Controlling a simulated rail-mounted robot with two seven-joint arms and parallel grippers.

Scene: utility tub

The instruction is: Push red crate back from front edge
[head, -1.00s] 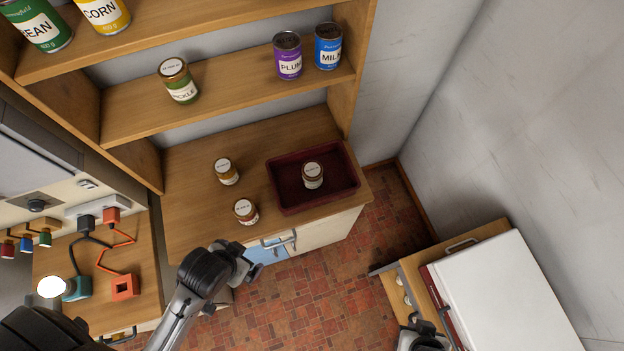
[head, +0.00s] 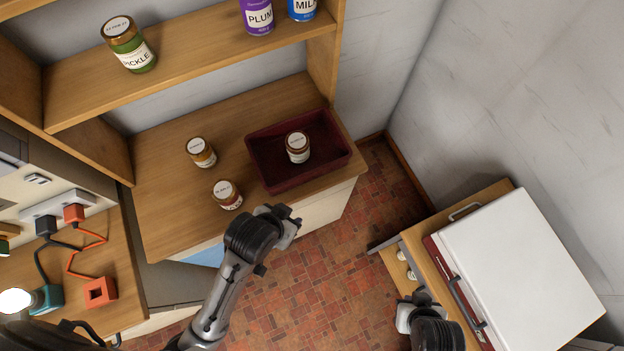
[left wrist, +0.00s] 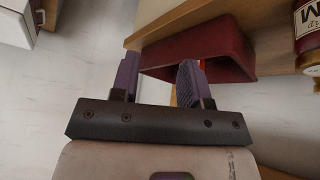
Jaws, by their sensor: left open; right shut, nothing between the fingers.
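The dark red crate (head: 262,170) is an open tray at the front right of the wooden counter, close to its front edge. A jar with a white lid (head: 298,147) stands inside it. My left gripper (head: 292,222) is in front of the counter, just short of the crate's near side. In the left wrist view its purple fingers (left wrist: 158,80) are apart and empty, with the red crate wall (left wrist: 208,50) just beyond them. I cannot tell whether they touch it. My right gripper (head: 416,306) is at lower right, away from the crate, shut and empty; its fingertips are mostly hidden.
Two jars, one behind (head: 201,152) and one nearer the edge (head: 227,195), stand left of the crate. A shelf (head: 190,75) with cans and a jar is behind. A white-topped cabinet (head: 520,270) stands at right. Counter behind the crate looks clear.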

